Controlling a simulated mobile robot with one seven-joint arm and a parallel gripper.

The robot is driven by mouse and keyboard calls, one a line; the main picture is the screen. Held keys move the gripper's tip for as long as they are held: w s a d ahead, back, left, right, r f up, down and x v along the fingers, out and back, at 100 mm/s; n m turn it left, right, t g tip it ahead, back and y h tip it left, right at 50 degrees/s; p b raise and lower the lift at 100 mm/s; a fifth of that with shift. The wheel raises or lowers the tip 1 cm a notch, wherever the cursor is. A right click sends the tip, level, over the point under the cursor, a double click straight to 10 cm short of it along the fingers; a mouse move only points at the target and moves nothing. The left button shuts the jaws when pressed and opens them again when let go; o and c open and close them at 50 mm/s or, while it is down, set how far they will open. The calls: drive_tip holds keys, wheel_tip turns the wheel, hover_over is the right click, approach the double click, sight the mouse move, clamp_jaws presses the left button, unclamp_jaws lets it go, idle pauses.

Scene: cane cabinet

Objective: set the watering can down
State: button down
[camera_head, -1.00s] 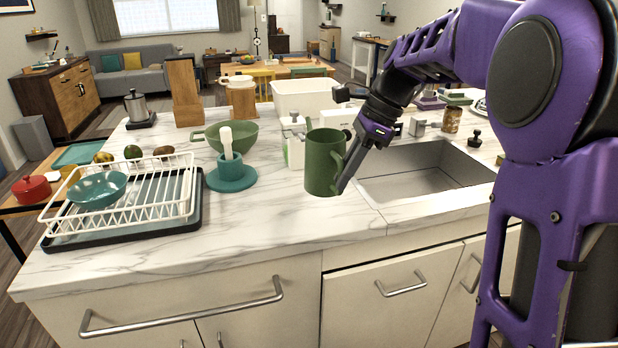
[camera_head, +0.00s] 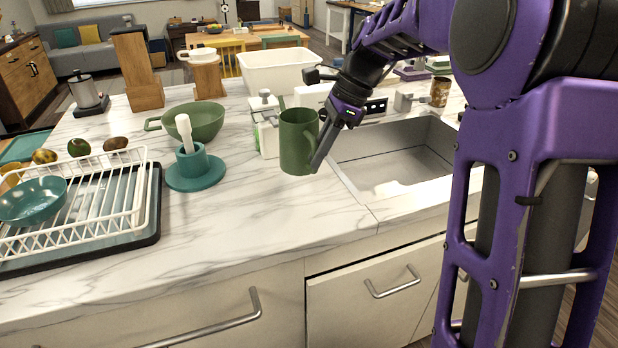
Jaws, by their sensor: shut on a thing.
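The green watering can (camera_head: 298,142), a plain upright cylinder with a handle on its right side, is at the left edge of the sink. No spout shows from this side. My gripper (camera_head: 322,145) comes down from the upper right and is shut on the can at its handle side. The can's bottom is over the marble counter (camera_head: 270,215); I cannot tell whether it touches the counter or hangs just above it.
The sink (camera_head: 395,160) lies open to the right. A white bottle (camera_head: 266,138) stands close behind-left of the can. A teal holder with a brush (camera_head: 195,168), a green bowl (camera_head: 205,121) and a dish rack (camera_head: 80,205) are left. The counter in front is clear.

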drive_tip(key=shift+f+b, duration=0.45)
drive_tip(key=shift+f, duration=2.45)
drive_tip(key=c, duration=0.8)
unclamp_jaws()
drive_tip(key=shift+c, duration=0.2)
drive_tip(key=p+v, duration=0.2)
drive_tip(key=v, duration=1)
